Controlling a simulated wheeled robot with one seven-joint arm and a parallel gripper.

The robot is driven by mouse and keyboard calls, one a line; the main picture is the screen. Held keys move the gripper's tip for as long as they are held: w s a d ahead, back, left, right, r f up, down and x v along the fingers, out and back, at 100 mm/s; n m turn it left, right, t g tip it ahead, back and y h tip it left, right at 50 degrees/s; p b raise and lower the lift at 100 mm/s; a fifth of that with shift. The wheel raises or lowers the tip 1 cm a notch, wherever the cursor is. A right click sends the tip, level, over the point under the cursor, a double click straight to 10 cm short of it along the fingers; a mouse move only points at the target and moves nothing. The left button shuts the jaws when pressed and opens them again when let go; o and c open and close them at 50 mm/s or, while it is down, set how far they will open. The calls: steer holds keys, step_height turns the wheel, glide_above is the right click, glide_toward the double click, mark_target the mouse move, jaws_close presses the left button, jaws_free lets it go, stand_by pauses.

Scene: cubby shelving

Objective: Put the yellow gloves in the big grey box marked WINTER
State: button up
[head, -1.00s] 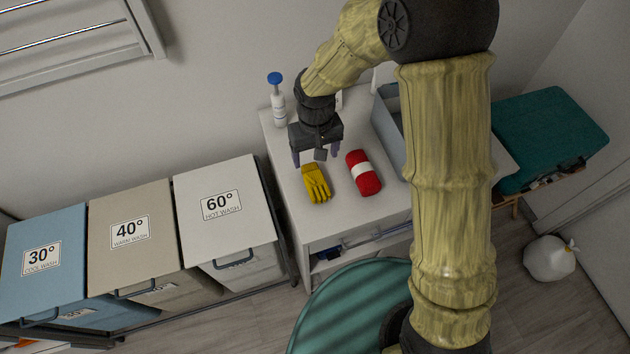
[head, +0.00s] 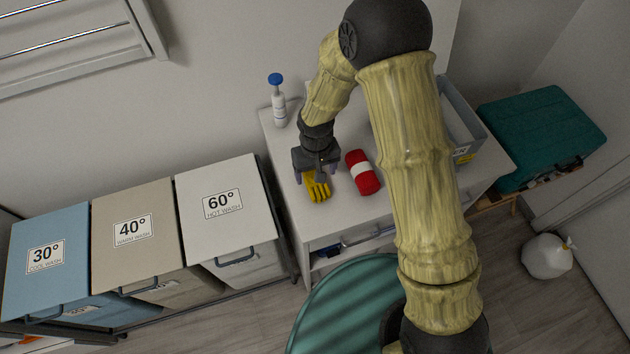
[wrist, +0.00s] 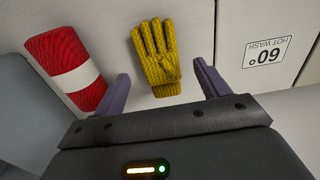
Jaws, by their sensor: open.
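The yellow gloves (head: 317,188) lie flat on the white cabinet top, near its left front part. In the wrist view the gloves (wrist: 158,58) are between and beyond the fingertips, fingers pointing away. My gripper (head: 316,180) is open and empty just above them, its purple fingers (wrist: 160,85) spread to either side. A grey box (head: 470,125) stands on the right of the cabinet top, partly behind my arm.
A red roll with a white band (head: 362,172) lies close to the right of the gloves. A white bottle with a blue cap (head: 278,104) stands at the back left. Hampers marked 30°, 40° and 60° (head: 222,200) stand left of the cabinet. A teal case (head: 545,135) is at right.

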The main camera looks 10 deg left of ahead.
steer(key=shift+f+p, duration=0.8)
steer(key=shift+f, duration=1.55)
steer(key=c, duration=1.2)
steer(key=shift+o, duration=0.2)
steer(key=shift+r, duration=0.1)
step_height(320, 180, up, 10)
steer(key=shift+f+b, duration=0.1)
steer(key=shift+b, duration=1)
